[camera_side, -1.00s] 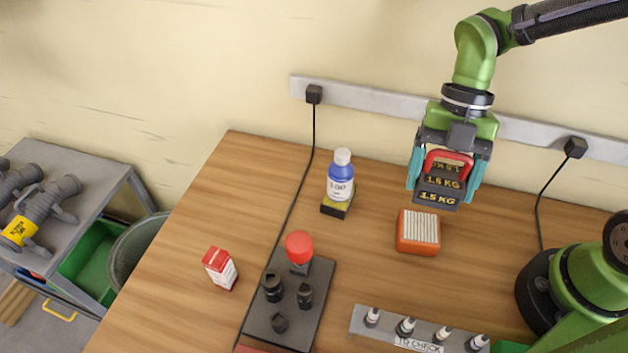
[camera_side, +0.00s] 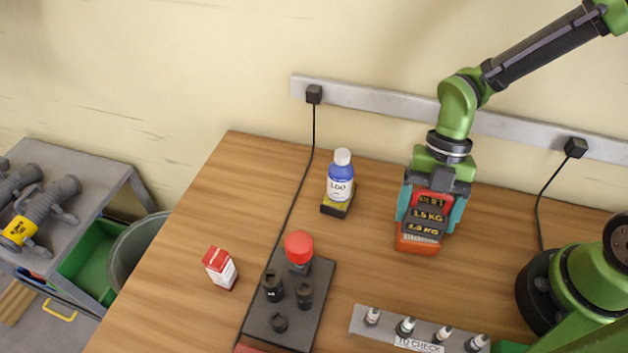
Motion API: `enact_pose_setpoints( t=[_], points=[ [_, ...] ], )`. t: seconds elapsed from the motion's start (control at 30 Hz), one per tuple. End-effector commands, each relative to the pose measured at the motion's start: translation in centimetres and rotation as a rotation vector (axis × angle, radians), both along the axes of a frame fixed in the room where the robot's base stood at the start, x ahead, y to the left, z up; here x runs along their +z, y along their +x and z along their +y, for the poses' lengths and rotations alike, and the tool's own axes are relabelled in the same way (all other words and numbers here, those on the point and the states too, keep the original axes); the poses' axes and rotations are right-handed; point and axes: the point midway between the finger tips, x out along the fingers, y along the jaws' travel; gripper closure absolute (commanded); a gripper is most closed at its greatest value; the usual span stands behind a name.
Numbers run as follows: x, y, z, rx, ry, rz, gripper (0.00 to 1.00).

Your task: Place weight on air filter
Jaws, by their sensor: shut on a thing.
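The black weight (camera_side: 428,218), marked 1.5 KG in yellow and with a red handle, is between the fingers of my gripper (camera_side: 431,205). The gripper is shut on it. The orange air filter (camera_side: 416,244) lies on the wooden table directly below the weight. Only its front side and a thin strip of its pale pleated top show; the weight and fingers hide the rest. The weight is at or just above the filter's top. I cannot tell whether the two touch.
A blue bottle (camera_side: 340,178) stands on a yellow-black block left of the filter. A black tray (camera_side: 290,305) with a red knob, a red-white carton (camera_side: 220,268) and a grey rack of small vials (camera_side: 420,331) are nearer the front. A cable (camera_side: 543,210) hangs at right.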

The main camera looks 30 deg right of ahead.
Motion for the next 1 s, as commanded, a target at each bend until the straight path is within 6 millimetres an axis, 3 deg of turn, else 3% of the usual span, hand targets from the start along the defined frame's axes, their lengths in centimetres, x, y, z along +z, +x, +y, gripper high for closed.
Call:
enact_pose_setpoints(
  t=[0.23, 0.27, 0.4, 0.67, 1.0],
  points=[
    [-0.2, 0.1, 0.1, -0.002, 0.002, 0.0, 1.0],
    [-0.3, 0.0, 0.0, -0.001, 0.0, 0.002, 0.19],
    [-0.2, 0.0, 0.0, -0.001, 0.0, 0.0, 0.0],
    [0.0, 0.1, 0.0, 0.0, -0.001, -0.002, 0.0],
    [4.9, 1.5, -1.4, -0.005, -0.001, -0.006, 0.0]
  ],
)
